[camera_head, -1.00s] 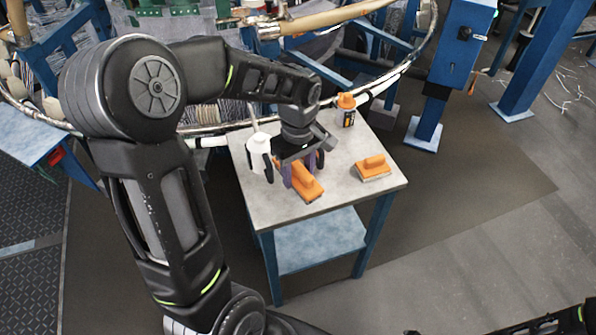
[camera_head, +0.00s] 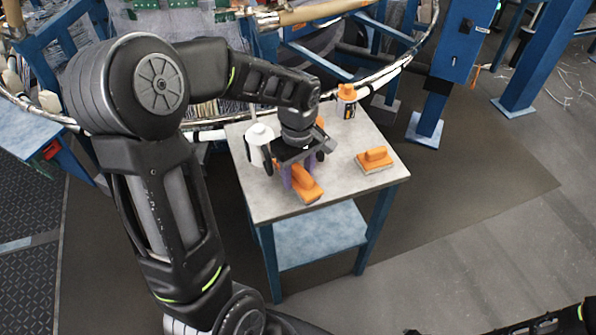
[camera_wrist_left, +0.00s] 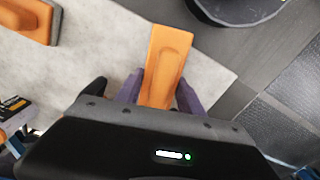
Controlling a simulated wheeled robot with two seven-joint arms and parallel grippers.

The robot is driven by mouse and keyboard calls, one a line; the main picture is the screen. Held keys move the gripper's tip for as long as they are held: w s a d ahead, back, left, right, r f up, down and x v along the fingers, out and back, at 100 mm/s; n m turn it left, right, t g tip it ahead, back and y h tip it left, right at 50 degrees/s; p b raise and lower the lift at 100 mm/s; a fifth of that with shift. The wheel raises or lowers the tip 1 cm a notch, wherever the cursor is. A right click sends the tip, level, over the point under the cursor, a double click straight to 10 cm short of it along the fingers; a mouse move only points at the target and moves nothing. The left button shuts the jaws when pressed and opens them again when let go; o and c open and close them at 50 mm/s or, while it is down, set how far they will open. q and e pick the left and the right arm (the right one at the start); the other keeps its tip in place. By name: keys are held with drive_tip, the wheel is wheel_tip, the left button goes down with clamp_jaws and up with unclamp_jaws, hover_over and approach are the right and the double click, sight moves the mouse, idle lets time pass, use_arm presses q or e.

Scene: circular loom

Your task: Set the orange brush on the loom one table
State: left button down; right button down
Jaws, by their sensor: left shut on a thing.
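An orange brush (camera_head: 308,186) is at the front left part of the small grey-topped table (camera_head: 272,207). My left gripper (camera_head: 299,179) points down over the table and is shut on this brush. In the left wrist view the brush (camera_wrist_left: 166,62) shows between the two purple fingers (camera_wrist_left: 160,92). The brush is at or very near the tabletop; I cannot tell whether it touches. A second orange brush (camera_head: 375,160) lies on the right side of the same table, and it also shows in the left wrist view (camera_wrist_left: 30,20). My right gripper is not clearly in view.
A white bottle (camera_head: 260,144) stands just left of my left gripper. An orange-capped black bottle (camera_head: 347,102) stands at the table's back. The loom's metal ring (camera_head: 385,76) curves behind the table. Blue posts (camera_head: 427,125) stand right. The table's front right is clear.

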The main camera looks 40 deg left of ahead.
sight(298, 167)
use_arm(q)
drive_tip(key=shift+f+b, duration=0.45)
drive_tip(key=shift+f, duration=0.25)
drive_tip(key=c, duration=0.7)
unclamp_jaws()
drive_tip(key=shift+o, duration=0.2)
drive_tip(key=shift+r+p, duration=0.5)
drive_tip(key=shift+r, duration=3.45)
